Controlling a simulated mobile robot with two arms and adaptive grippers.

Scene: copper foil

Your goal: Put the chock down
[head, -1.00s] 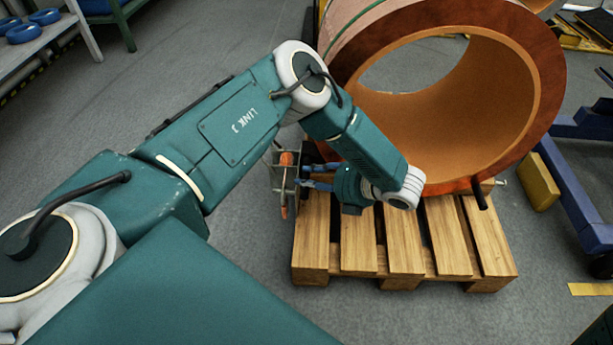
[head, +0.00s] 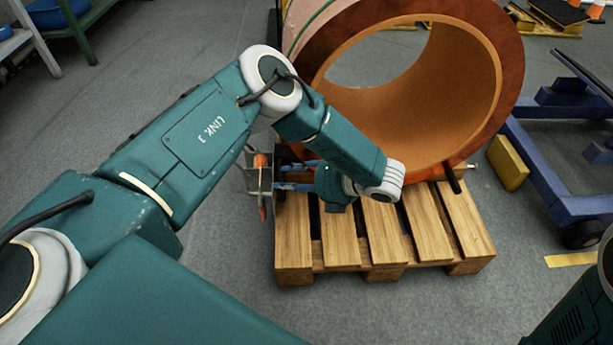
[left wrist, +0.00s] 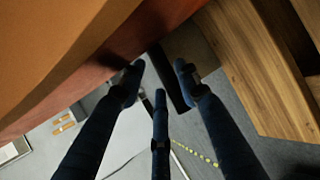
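My left gripper (head: 290,175) is low at the left side of the wooden pallet, its blue fingers pointing left. In the left wrist view its three dark blue fingers (left wrist: 158,78) reach around a dark block (left wrist: 196,48), which may be the chock. This block lies between the copper-coloured coil and the pallet timber. I cannot tell whether the fingertips press on it. In the head view a grey plate with an orange part (head: 259,180) stands just beyond the fingertips. My wrist hides part of this spot. My right gripper is out of view.
The large coil (head: 440,115) rests on the wooden pallet (head: 378,235). A yellow block (head: 508,163) and a blue wheeled stand (head: 556,190) are to the right. The grey floor in front of the pallet is clear. A shelf with blue items is at the upper left.

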